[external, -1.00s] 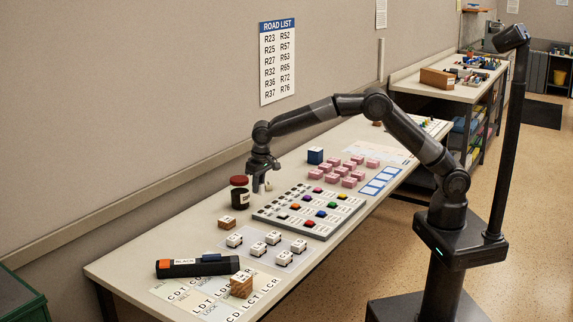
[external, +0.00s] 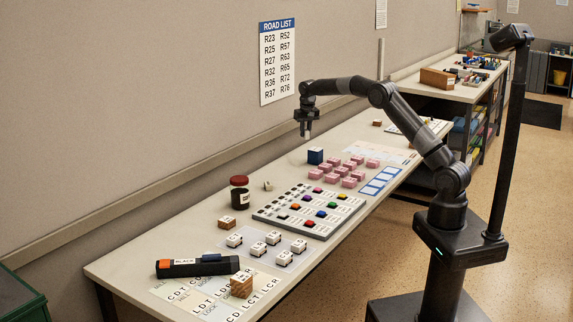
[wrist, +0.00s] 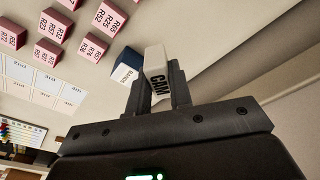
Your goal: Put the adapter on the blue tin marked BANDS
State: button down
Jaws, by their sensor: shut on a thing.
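The blue tin marked BANDS (external: 315,156) stands on the bench behind the pink blocks. In the wrist view the tin (wrist: 128,62) shows just beyond my fingers, partly hidden by the held piece. My gripper (external: 306,131) is above the tin and slightly to its left in the external view, with a gap between. In the wrist view my gripper (wrist: 160,92) is shut on a white piece marked CAM (wrist: 156,68), which I take to be the adapter. It is clear of the bench.
Several pink blocks (external: 352,171) stand close to the tin. A grey board with coloured keys (external: 308,210), a red-lidded jar (external: 240,193) and a small pale block (external: 268,186) lie nearer. The wall with the road list (external: 277,62) runs behind the bench.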

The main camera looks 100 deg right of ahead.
jog(key=s+d+r+m, duration=0.1)
jog(key=s+d, duration=0.4)
jog(key=s, duration=0.5)
jog(key=s+d+r+m, duration=0.1)
jog(key=s+d, duration=0.4)
jog(key=s, duration=0.4)
send_over(315, 148)
jog(key=a, duration=0.1)
notch_tip(315, 148, down, 7)
jog(key=shift+a+f, duration=0.1)
jog(key=shift+f, duration=2.05)
jog(key=shift+f, duration=0.1)
jog(key=c, duration=1.3)
grip_release()
notch_tip(315, 148, up, 12)
jog(key=a, duration=0.1)
jog(key=shift+a, duration=0.25)
jog(key=shift+w, duration=0.1)
